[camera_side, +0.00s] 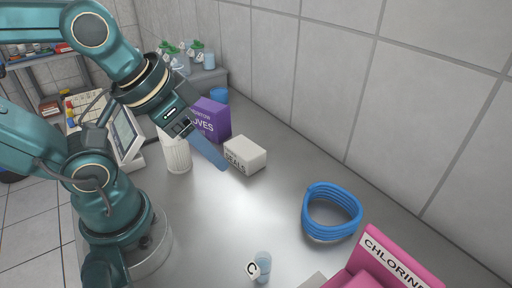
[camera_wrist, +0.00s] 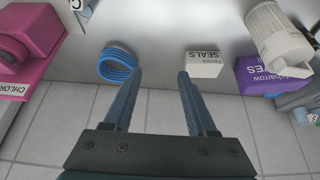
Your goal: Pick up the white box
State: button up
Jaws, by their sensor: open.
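The white box (camera_side: 245,156), lettered SEALS, sits on the metal bench near the tiled wall in the side view. It also shows in the wrist view (camera_wrist: 203,64), upside down, just beyond the tip of the right-hand finger. My gripper (camera_side: 222,166) is raised above the bench beside the box, on its left in the side view. In the wrist view my gripper (camera_wrist: 160,75) has its two blue-grey fingers spread wide with nothing between them. I cannot tell from these views how high the fingertips are above the bench.
A purple glove box (camera_side: 211,119) and a white cylinder (camera_side: 177,154) stand close to the white box. A blue hose coil (camera_side: 332,212), a small cup (camera_side: 263,266) and a pink chlorine box (camera_side: 385,262) lie toward the front right. The bench middle is clear. The tiled wall (camera_side: 330,80) borders the back.

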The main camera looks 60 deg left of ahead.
jog(key=o, duration=0.5)
notch_tip(320, 180, up, 5)
jog(key=m+g+y, duration=0.7)
jog(key=m+y, duration=0.6)
jog(key=m, duration=0.4)
send_over(248, 149)
jog(key=f, duration=1.8)
jog(key=shift+d, duration=0.3)
jog(key=shift+a+f, duration=0.1)
jog(key=shift+f, duration=0.2)
jog(key=shift+x, duration=2.45)
